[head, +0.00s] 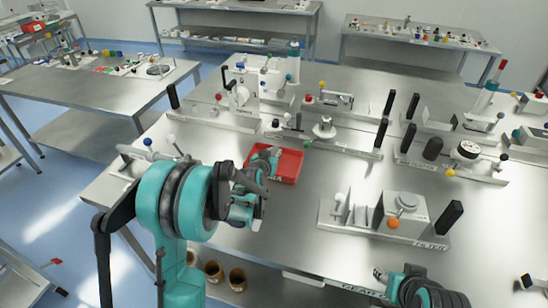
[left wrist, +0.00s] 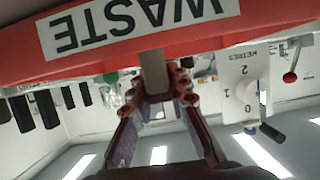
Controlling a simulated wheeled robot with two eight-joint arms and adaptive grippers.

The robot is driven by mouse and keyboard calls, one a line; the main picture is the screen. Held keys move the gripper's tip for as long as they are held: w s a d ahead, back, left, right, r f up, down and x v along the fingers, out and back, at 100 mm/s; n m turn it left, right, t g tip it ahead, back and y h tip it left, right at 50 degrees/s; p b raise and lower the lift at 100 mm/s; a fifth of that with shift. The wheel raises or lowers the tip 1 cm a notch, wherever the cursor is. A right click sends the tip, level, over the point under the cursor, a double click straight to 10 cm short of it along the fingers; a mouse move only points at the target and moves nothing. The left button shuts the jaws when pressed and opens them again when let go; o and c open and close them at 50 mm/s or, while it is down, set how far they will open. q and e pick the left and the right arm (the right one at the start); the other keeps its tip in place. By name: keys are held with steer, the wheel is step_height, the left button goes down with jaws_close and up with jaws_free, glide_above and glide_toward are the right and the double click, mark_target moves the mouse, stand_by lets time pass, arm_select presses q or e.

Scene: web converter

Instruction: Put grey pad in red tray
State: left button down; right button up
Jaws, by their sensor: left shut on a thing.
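The red tray (head: 290,176) stands on the long steel table, left of the middle. Its red wall with an upside-down WASTE label shows close up across the top of the left wrist view (left wrist: 262,22). My left gripper (head: 269,158) is at the tray's left part in the head view. In the left wrist view its two fingers (left wrist: 158,88) are shut on a small grey pad (left wrist: 153,70). The pad overlaps the tray wall's edge there; I cannot tell whether it touches the tray. The pad is not clear in the head view.
A FILTER station with a grey box (head: 402,214) stands to the right of the tray. A lever stand (head: 240,103) and a small round fixture (head: 324,128) stand behind it. Bare table lies in front of the tray.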

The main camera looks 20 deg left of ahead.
arm_select(q)
steer(key=shift+f, duration=0.1)
steer(key=shift+f, duration=0.15)
steer(key=c, duration=1.5)
jaws_free()
steer(key=shift+o, duration=0.2)
steer(key=shift+s+r, duration=0.1)
steer(key=shift+r, duration=0.15)
steer(key=s+d+r+g+p, duration=0.2)
steer(key=s+r, duration=0.2)
steer(key=s, duration=0.8)
steer(key=s+d+r+g+p, duration=0.15)
steer(key=s+r, duration=0.35)
steer(key=s, duration=0.8)
steer(key=s+f+g, duration=0.2)
steer(key=s+g, duration=0.1)
steer(key=s, duration=1)
